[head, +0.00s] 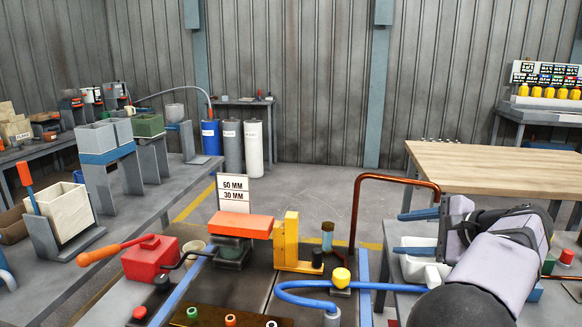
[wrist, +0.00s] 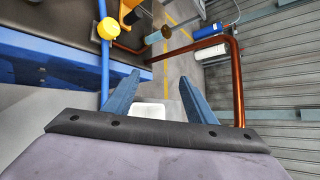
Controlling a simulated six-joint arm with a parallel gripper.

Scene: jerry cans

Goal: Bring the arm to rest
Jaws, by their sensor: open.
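My arm reaches in from the right of the head view. My gripper (head: 402,232) points left, its two blue fingers apart, above the right-hand grey bench. The blue fingers also show spread in the wrist view (wrist: 158,77), with nothing clasped between their tips. A white object with a handle-like opening (head: 414,270) sits just below the gripper in the head view, partly hidden by it. A white patch (wrist: 150,110) shows between the finger bases in the wrist view; I cannot tell whether it touches them.
A copper pipe (head: 398,178) arches up close by the gripper. A blue hose (head: 300,293) with a yellow knob (head: 341,276) runs in front.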

